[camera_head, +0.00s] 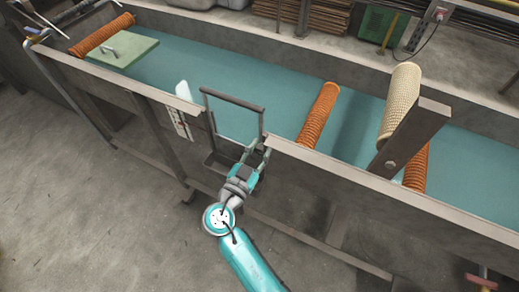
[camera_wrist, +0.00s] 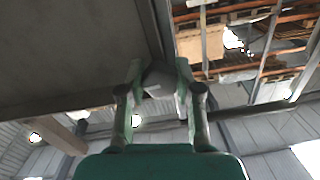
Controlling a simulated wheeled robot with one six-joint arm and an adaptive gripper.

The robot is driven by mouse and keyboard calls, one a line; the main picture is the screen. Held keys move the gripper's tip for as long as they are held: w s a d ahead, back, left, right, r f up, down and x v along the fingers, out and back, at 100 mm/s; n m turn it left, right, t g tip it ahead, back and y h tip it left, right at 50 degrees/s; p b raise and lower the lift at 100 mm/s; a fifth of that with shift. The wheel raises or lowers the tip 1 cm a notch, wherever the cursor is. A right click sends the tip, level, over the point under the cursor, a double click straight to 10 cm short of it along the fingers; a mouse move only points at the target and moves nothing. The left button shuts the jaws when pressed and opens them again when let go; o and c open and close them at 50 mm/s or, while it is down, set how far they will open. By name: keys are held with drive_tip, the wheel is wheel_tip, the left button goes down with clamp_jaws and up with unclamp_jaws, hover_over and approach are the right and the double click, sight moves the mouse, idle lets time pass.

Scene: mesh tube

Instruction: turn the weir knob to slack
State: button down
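The weir (camera_head: 233,99) is a dark upright frame standing in a gap in the near wall of the long tank. My gripper (camera_head: 258,152) is at the front of this gap, at the lower right of the frame. In the wrist view my gripper (camera_wrist: 159,75) has its two green fingers drawn in on a pale grey, blunt piece (camera_wrist: 158,84), which fills the space between them. It looks like the weir knob. In the head view the knob is hidden behind my gripper, and its turn setting cannot be read.
The tank holds teal water (camera_head: 240,75). Orange ribbed rollers (camera_head: 318,115) and a cream mesh tube (camera_head: 399,100) on a dark post (camera_head: 412,140) are to the right. A green board (camera_head: 122,50) lies at the left. A white marked plate (camera_head: 180,124) hangs left of the gap. The near floor (camera_head: 90,220) is clear.

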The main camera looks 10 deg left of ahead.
drive_tip(key=shift+n, duration=2.3)
drive_tip(key=c, duration=0.8)
unclamp_jaws()
drive_tip(key=shift+a, duration=0.1)
drive_tip(key=v, duration=1.2)
drive_tip(key=x, duration=1.1)
drive_tip(key=shift+w+d+f, duration=0.2)
drive_tip(key=shift+w+f, duration=0.05)
drive_tip(key=shift+w, duration=0.05)
